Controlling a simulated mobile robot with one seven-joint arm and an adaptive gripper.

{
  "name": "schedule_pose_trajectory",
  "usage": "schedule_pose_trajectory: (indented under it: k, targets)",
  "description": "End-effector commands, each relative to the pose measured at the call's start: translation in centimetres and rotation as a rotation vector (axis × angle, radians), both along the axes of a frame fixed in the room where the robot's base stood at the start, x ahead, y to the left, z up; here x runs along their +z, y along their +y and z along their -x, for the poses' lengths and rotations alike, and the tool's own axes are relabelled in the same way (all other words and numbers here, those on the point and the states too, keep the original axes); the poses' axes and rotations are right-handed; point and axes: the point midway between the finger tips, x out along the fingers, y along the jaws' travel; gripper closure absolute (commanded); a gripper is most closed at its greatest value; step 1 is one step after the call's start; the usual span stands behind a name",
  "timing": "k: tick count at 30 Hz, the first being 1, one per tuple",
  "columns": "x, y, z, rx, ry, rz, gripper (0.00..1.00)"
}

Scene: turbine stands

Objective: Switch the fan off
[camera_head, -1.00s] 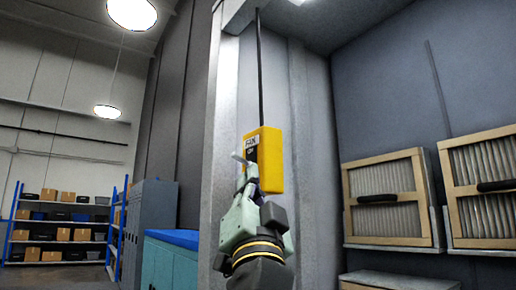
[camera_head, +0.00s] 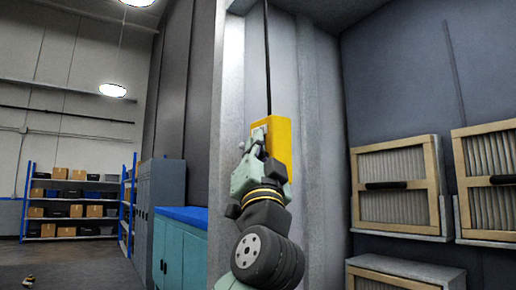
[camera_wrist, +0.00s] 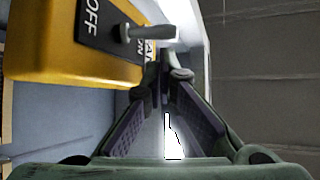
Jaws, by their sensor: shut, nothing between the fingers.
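The fan switch is a yellow box (camera_head: 285,141) fixed to the grey wall panel, with a cable running up from it. In the wrist view the yellow box (camera_wrist: 60,52) fills the upper left, with a black label (camera_wrist: 97,22) reading OFF and ON. A grey toggle lever (camera_wrist: 146,32) sticks out from the label; I cannot tell which setting it is at. My gripper (camera_head: 258,136) is in front of the box and covers its label and lever in the head view. In the wrist view my gripper (camera_wrist: 166,76) is shut and empty, its tips just below the lever's outer end; contact is unclear.
Framed filter panels (camera_head: 395,185) hang on the right wall, with a grey unit (camera_head: 405,270) below. A teal cabinet with a blue top (camera_head: 183,214) and grey lockers (camera_head: 160,185) stand to the left. Blue shelving (camera_head: 75,205) with boxes is farther back.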

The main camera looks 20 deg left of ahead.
Motion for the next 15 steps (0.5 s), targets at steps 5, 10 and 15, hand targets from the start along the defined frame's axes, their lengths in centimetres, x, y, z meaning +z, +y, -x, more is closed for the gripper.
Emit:
schedule_pose_trajectory:
  k: [5, 10, 15]
  targets:
    - [0.87, 0.35, -0.67, 0.001, 0.0, 0.0, 1.0]
    - [0.83, 0.38, -0.73, 0.001, 0.0, 0.0, 1.0]
    - [0.81, 0.37, -0.72, 0.001, -0.001, 0.0, 1.0]
